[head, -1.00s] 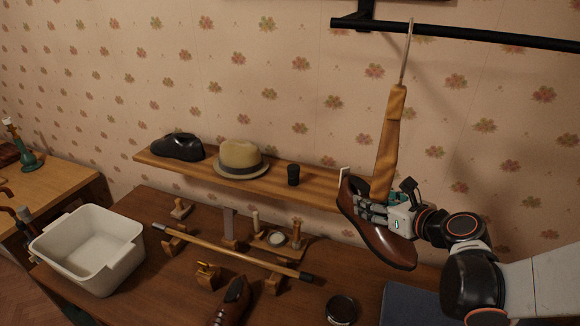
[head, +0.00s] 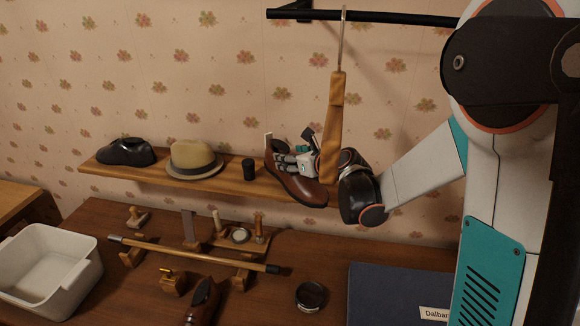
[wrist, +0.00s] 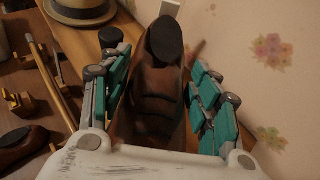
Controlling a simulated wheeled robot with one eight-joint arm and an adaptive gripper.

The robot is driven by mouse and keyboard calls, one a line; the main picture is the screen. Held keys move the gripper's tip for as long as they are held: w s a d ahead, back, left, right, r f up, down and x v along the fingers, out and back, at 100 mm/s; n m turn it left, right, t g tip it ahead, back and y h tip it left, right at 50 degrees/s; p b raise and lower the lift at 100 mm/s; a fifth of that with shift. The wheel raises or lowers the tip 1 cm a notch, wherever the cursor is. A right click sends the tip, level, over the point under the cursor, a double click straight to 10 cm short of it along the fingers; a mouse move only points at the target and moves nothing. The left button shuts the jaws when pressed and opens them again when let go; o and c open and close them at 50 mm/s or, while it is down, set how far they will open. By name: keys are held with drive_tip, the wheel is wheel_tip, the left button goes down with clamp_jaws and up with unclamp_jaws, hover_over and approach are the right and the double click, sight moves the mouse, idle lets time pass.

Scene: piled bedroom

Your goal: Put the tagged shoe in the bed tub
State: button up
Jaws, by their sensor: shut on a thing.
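A brown leather shoe (head: 300,187) is held in my gripper (head: 297,165), in front of the right part of the wall shelf. In the wrist view the shoe (wrist: 150,110) lies between the teal-padded fingers (wrist: 162,105), which close on it from both sides. A white tag-like strip (head: 268,142) stands up at the shoe's upper left end; its writing is not readable. An empty-looking white tub (head: 75,290) stands on the brown tabletop at the lower left, well apart from the shoe.
A cane (head: 190,252) on rests, another brown shoe (head: 203,300) and a blue box (head: 395,295) occupy the tabletop.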

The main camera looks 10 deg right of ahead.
drive_tip(key=f, duration=0.2)
drive_tip(key=w, duration=0.1)
drive_tip(key=shift+a+f, duration=0.25)
drive_tip(key=shift+f, duration=0.15)
drive_tip(key=shift+s+f, duration=0.1)
drive_tip(key=shift+f, duration=0.25)
drive_tip(key=shift+f+b, duration=0.1)
drive_tip(key=shift+b, duration=0.25)
drive_tip(key=o, duration=1.4)
